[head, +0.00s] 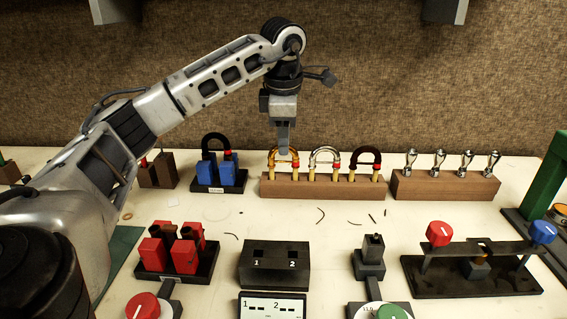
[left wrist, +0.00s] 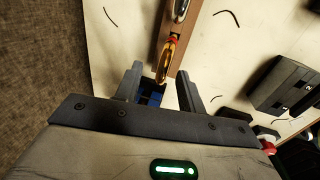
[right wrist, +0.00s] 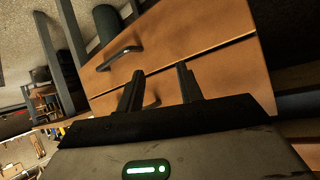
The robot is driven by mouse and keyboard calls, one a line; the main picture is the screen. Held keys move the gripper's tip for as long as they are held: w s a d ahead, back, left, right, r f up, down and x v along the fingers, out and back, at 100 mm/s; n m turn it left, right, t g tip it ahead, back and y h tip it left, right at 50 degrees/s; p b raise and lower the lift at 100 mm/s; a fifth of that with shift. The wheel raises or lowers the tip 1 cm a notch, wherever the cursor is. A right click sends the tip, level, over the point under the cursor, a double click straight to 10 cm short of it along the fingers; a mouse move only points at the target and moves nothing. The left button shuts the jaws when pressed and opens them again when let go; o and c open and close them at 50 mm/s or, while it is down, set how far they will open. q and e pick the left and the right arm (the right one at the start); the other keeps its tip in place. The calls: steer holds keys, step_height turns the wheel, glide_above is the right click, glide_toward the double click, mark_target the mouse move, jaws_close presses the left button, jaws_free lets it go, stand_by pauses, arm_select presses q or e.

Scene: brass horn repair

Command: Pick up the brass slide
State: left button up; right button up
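The brass slide (head: 274,158), a gold U-shaped tube with a red mark, stands at the left end of a wooden rack (head: 330,188). My left gripper (head: 283,148) points down right over it and partly hides it in the head view. In the left wrist view the slide (left wrist: 169,52) shows just beyond the open fingers (left wrist: 160,70), roughly in line with the gap. Nothing is visibly held, and I cannot tell whether a finger touches it. My right gripper (right wrist: 158,80) is open and empty, away from the bench in front of wooden drawers (right wrist: 190,45).
A silver slide (head: 325,152) and a black one (head: 366,153) stand in the same rack. A blue block fixture (head: 228,174) is close on the left. A second wooden block (head: 445,187) holds several metal pieces. Dark wire bits lie on the clear bench in front.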

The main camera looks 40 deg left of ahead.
arm_select(q)
steer(key=f, duration=0.5)
steer(key=shift+w+a+f, duration=0.1)
steer(key=shift+w, duration=0.2)
steer(key=shift+c, duration=0.2)
jaws_close()
